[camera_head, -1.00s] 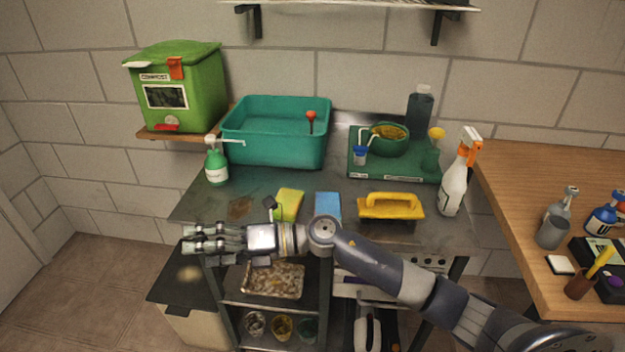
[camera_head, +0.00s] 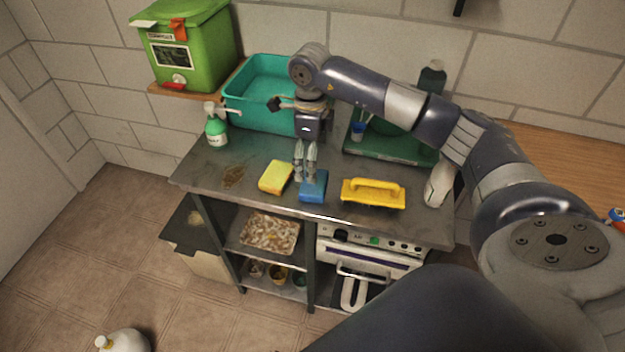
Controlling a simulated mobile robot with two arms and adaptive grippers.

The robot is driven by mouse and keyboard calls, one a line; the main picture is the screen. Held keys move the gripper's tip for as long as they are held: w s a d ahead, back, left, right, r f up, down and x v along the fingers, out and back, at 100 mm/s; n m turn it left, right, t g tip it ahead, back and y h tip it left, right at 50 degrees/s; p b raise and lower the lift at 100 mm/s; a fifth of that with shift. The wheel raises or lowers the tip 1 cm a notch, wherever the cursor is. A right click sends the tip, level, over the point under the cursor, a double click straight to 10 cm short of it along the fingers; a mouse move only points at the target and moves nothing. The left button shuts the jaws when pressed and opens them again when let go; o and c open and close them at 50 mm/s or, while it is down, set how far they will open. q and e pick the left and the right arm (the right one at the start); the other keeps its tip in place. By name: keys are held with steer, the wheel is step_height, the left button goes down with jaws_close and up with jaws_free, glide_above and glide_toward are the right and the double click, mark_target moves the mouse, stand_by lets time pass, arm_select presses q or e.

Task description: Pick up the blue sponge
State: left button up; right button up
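The blue sponge (camera_head: 314,189) lies on the metal tabletop near its front edge. It is between the yellow sponge (camera_head: 276,177) and a yellow-handled float (camera_head: 374,192). My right gripper (camera_head: 304,179) points down at the back left of the blue sponge, with a gap between its fingers. The fingertips are at or just above the sponge; I cannot tell if they touch it. Nothing is visibly held. My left gripper is not in view.
A teal tub (camera_head: 250,107) stands behind, partly hidden by my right arm. A green spray bottle (camera_head: 215,130) stands at the left and a green tray (camera_head: 392,152) at the back right. A brown stain (camera_head: 234,175) marks the left of the tabletop, which is otherwise clear there.

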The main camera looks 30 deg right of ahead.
mark_target(314, 185)
steer(key=shift+f, duration=0.95)
steer(key=f+p, duration=0.1)
steer(key=f, duration=0.2)
steer(key=f+p, duration=0.1)
steer(key=f, duration=0.1)
steer(key=shift+s+p, duration=0.25)
steer(key=shift+p, duration=0.1)
steer(key=shift+f, duration=0.25)
steer(key=c, duration=0.7)
